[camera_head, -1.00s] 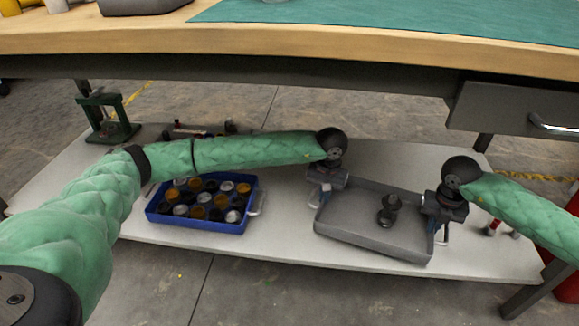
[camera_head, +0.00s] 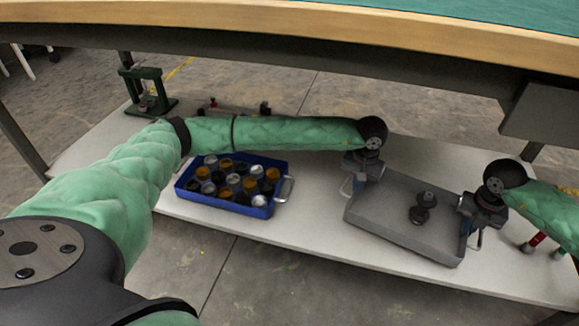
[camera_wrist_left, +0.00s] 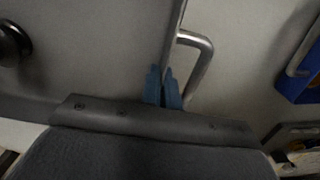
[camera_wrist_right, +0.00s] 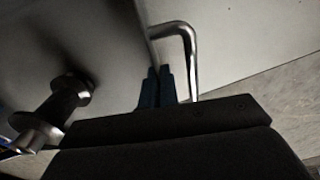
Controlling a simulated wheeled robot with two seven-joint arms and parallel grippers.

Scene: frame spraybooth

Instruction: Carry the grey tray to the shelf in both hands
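The grey tray (camera_head: 378,228) is on or just above the white lower shelf under the workbench; I cannot tell if it is lifted. A dark grey spool-shaped part (camera_head: 423,208) stands in it, partly visible in both wrist views. My left gripper (camera_head: 358,184) is at the tray's left end, its blue fingers (camera_wrist_left: 164,86) close together on the end wall beside a metal handle (camera_wrist_left: 200,62). My right gripper (camera_head: 468,232) is at the right end, its blue fingers (camera_wrist_right: 157,88) close together on the wall beside the other handle (camera_wrist_right: 187,40). Fingertip contact is partly hidden.
A blue crate (camera_head: 229,202) of several round jars or cans stands left of the tray on the white shelf (camera_head: 310,225). A green press (camera_head: 147,92) stands further left. The wooden bench top (camera_head: 300,22) and a drawer box (camera_head: 545,110) overhang the shelf.

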